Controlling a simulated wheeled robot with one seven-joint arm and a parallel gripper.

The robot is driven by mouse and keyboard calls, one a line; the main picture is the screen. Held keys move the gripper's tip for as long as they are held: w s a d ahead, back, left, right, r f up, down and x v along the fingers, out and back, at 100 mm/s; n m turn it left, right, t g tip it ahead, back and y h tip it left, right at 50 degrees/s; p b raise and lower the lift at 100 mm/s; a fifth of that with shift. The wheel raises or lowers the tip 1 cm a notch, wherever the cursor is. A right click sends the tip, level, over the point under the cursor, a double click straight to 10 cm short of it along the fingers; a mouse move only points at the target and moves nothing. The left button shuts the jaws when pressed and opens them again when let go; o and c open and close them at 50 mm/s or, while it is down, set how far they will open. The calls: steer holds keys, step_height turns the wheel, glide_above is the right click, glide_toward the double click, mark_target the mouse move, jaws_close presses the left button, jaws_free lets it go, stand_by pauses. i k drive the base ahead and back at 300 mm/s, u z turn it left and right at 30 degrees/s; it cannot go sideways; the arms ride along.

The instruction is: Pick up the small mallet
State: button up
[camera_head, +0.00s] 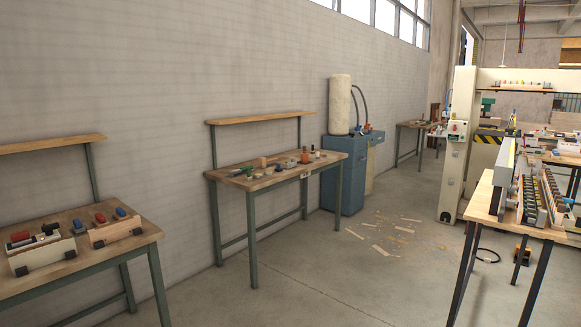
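I cannot make out the small mallet for certain in the head view. Several small tools and blocks lie on the middle workbench (222,177), among them a green-handled item (240,171) and a reddish-brown item (305,157). They are too small to tell apart well. My gripper is not in view.
A blue machine with a pale cylinder (340,105) stands beyond the middle bench. Wood scraps (378,247) litter the floor. At the right are a boring machine (458,160) and a table (483,207) carrying a long multi-spindle unit. The concrete floor (330,285) between is mostly open.

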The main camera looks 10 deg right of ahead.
mark_target(263, 161)
steer(key=z, duration=0.15)
steer(key=i, duration=1.5)
steer(key=z, duration=0.15)
steer(key=i, duration=3.1)
steer(key=u, duration=0.1)
